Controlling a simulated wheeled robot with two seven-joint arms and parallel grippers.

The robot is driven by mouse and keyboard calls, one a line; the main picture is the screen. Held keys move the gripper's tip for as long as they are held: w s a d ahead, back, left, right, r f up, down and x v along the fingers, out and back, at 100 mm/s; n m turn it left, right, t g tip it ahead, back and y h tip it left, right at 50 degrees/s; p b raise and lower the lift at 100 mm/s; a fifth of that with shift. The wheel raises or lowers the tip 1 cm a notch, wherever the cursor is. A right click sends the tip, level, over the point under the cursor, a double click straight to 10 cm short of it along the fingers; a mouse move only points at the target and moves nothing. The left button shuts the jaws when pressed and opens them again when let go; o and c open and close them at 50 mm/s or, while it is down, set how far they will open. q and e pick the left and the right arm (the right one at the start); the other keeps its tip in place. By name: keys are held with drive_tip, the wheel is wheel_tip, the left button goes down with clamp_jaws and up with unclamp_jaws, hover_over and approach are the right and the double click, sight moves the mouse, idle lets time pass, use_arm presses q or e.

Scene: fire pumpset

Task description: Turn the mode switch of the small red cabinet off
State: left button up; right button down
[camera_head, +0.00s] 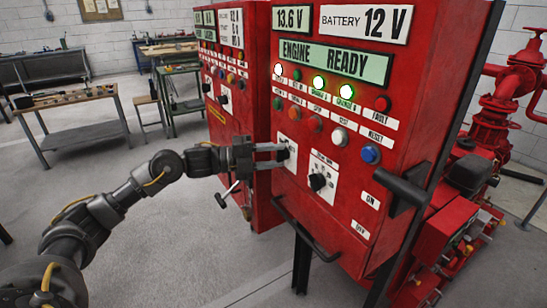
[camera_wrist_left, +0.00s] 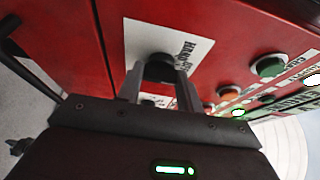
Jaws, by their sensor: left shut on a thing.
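The near red cabinet (camera_head: 345,120) fills the right half of the head view, with an ENGINE READY display on its sloping front. A black rotary knob (camera_head: 283,152) on a white plate sits at the left of its panel. The knob (camera_wrist_left: 160,69) also shows in the left wrist view, on a white plate (camera_wrist_left: 190,48) with partly legible lettering. My left gripper (camera_head: 279,154) is shut on this knob, one finger on each side. The gripper (camera_wrist_left: 158,88) hides part of the knob and its plate. My right gripper is not in view.
A second black knob (camera_head: 317,182) sits just to the right and lower. A large black lever (camera_head: 403,190) sticks out beside ON and OFF labels. Another red cabinet (camera_head: 230,80) stands behind. Red pipework (camera_head: 495,125) is at right. Open floor lies left.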

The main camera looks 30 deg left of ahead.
use_arm(q)
drive_tip(key=o, duration=1)
drive_tip(key=shift+b+v, duration=1.35)
drive_tip(key=shift+v, duration=4.05)
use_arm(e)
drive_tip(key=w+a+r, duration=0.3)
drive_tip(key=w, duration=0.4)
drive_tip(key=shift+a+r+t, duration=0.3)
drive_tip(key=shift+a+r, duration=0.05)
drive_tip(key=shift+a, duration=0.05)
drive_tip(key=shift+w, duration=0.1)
